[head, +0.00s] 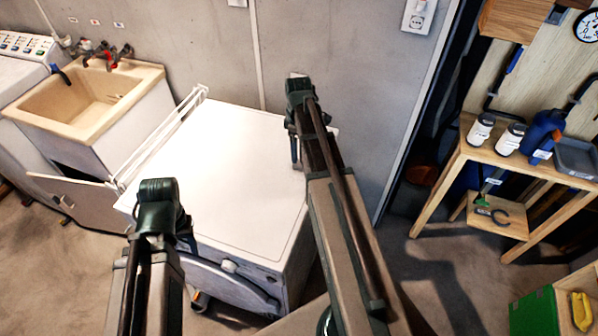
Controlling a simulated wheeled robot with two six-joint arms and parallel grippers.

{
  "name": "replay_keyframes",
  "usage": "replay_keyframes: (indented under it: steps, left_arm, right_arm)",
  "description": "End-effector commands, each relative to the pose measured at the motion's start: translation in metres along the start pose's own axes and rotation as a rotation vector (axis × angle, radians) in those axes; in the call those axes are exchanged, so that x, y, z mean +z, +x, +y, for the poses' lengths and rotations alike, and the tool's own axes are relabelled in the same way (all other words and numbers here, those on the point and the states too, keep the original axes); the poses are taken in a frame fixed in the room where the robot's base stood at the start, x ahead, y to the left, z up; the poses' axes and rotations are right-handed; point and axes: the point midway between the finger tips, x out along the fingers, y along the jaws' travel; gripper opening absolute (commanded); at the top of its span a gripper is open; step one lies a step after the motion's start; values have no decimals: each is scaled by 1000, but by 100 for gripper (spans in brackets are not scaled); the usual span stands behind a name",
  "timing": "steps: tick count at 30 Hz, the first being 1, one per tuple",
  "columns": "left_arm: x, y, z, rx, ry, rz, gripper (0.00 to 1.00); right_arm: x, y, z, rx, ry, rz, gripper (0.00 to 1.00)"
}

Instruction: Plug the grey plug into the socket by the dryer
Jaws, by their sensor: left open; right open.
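The dryer, a white front-loading machine (225,165) with a flat top, stands against the grey wall in the middle of the head view. A white wall socket (418,17) is on the wall to its upper right. My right gripper (296,150) is open over the back right part of the dryer top, below and left of the socket. My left gripper (160,215) is open near the front left edge of the dryer. I cannot make out the grey plug; a small pale piece behind my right gripper is too hidden to identify.
A beige sink (90,103) and a white rack (160,138) stand left of the dryer. A wooden workbench (465,150) with white bottles (480,129) and a blue bottle (541,133) is at right. A green crate (533,313) is at lower right. Most of the dryer top is clear.

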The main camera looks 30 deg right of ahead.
Motion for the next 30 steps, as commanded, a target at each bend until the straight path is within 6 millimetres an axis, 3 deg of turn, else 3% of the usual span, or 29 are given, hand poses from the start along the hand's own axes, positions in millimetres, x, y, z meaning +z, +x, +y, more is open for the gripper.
replay_keyframes:
  steps: [1, 4, 20, 30]
  left_arm:
    - [-1, 14, 1, 0, 0, 0, 50]
    - [-1, 22, 2, 0, 0, 0, 50]
    - [-2, 28, 3, 0, 0, 0, 50]
    - [-4, 67, 6, 0, 0, 0, 50]
  right_arm:
    - [0, 14, 0, 0, 0, 0, 80]
    - [0, 23, 0, 0, 0, 0, 80]
    - [0, 28, 2, 0, 0, 0, 80]
    - [-1, 68, 8, 0, 1, 0, 80]
